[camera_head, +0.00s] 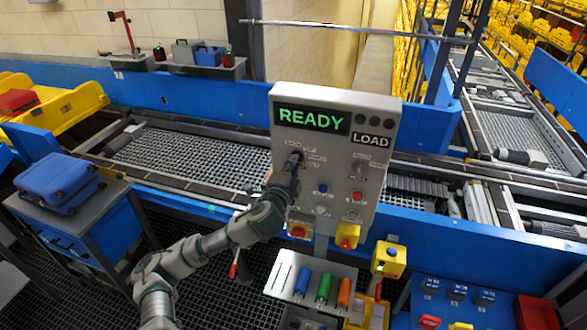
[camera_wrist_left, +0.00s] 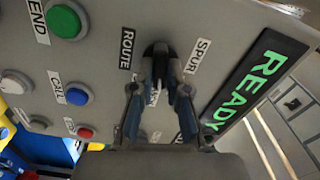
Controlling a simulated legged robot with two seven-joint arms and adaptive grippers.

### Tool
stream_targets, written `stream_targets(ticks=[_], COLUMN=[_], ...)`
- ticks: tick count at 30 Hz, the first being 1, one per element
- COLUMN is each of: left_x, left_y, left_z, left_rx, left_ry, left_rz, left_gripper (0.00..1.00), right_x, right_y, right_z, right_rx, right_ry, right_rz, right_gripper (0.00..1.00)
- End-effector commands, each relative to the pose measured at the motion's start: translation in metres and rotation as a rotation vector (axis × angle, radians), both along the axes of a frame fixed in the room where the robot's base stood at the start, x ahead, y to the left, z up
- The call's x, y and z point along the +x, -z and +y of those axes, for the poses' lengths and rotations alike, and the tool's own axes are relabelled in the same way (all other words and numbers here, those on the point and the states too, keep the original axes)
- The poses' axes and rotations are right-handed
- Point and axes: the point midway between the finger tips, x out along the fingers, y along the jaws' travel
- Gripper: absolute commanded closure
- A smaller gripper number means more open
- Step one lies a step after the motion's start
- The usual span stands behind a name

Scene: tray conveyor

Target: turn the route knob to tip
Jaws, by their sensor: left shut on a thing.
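The grey control panel (camera_head: 335,190) stands upright in the middle of the head view. Its black route knob (camera_wrist_left: 157,50) sits beside the ROUTE label (camera_wrist_left: 126,48) in the left wrist view, with the SPUR label (camera_wrist_left: 197,57) on its other side. My left gripper (camera_wrist_left: 158,85) is shut on the knob, its two fingers on either side of it. In the head view the gripper (camera_head: 294,166) covers most of the knob. Other position labels are partly hidden behind the fingers, and I cannot tell which one the knob points to. My right gripper is not in view.
The panel display (camera_head: 312,117) reads READY in green, above a LOAD plate (camera_head: 371,140). A green button (camera_wrist_left: 64,21), a blue button (camera_wrist_left: 77,96) and a red button (camera_head: 355,196) are near the knob. Colored cylinders (camera_head: 323,288) lie on a tray below.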

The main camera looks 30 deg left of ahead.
Motion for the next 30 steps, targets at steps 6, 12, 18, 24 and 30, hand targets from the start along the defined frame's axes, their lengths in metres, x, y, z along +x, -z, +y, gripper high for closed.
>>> stream_targets(ticks=[6, 12, 18, 24, 30], left_x=[0.0010, 0.0011, 0.0011, 0.0010, 0.0011], left_y=[0.0083, 0.0071, 0.0068, 0.0059, 0.0060], left_z=[-0.0016, -0.0018, -0.0016, -0.0011, -0.0012], left_rx=[-0.203, -0.371, -0.501, -0.584, -0.623], left_ry=[0.002, 0.002, 0.000, -0.001, -0.001], left_rz=[-0.031, -0.073, -0.103, -0.124, -0.133], left_gripper=[1.00, 1.00, 1.00, 1.00, 1.00], right_x=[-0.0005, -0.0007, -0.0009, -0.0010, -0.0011], right_y=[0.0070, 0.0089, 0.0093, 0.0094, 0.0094], right_z=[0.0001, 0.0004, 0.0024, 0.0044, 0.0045], right_rx=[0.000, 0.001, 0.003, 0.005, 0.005], right_ry=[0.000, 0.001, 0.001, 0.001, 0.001], right_rz=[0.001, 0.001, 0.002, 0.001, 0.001], right_gripper=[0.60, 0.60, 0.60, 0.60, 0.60])
